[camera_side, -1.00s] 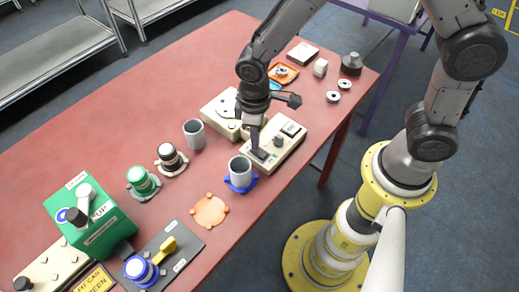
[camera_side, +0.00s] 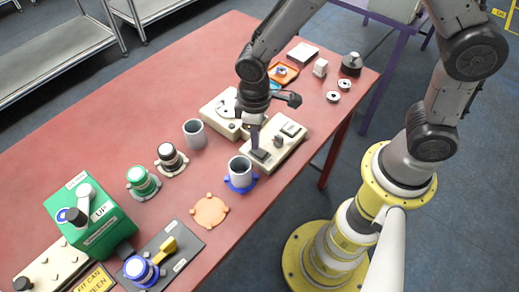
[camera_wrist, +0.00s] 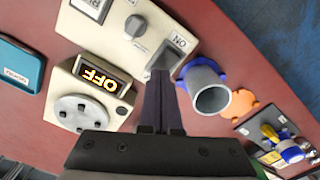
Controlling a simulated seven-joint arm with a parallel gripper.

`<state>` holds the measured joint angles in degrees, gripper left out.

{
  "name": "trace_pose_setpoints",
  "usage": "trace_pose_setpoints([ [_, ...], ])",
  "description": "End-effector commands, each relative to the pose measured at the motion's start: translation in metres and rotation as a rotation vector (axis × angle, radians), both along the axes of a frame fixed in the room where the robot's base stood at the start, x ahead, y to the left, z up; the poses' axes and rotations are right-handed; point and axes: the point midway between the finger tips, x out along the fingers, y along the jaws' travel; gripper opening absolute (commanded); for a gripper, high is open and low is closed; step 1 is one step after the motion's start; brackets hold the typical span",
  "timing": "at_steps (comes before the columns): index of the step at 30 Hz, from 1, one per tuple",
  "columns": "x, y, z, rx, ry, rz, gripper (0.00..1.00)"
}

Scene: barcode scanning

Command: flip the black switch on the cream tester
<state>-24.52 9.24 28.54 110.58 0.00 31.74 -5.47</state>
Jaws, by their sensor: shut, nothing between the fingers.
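The cream tester (camera_side: 285,143) lies near the table's right edge, with a grey knob (camera_wrist: 136,26) and a label reading ON upside down on its top. Its black switch (camera_side: 260,155) is at the near end; in the wrist view the fingers partly hide the switch (camera_wrist: 165,58). My gripper (camera_side: 254,146) points down with its fingers closed together and empty, the tips at or just above the switch. I cannot tell whether they touch it. In the wrist view my gripper (camera_wrist: 162,74) overlaps the switch's lower side. Which way the switch is tipped is unclear.
A second cream box (camera_wrist: 88,95) with a lit OFF display and a round disc sits beside the tester. A grey cup (camera_wrist: 211,92) on a blue holder stands close by; another grey cup (camera_side: 194,134) stands farther left. A green box (camera_side: 92,222) stands at lower left.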

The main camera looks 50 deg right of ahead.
Motion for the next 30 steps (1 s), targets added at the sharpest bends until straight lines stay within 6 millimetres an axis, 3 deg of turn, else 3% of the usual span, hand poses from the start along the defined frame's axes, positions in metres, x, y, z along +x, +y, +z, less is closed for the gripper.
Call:
trace_pose_setpoints([
  [21, 0.001, 0.0, 0.053, 0.002, -0.003, 0.0, 0.0],
  [30, 0.0, 0.0, 0.059, 0.001, -0.002, 0.0, 0.0],
])
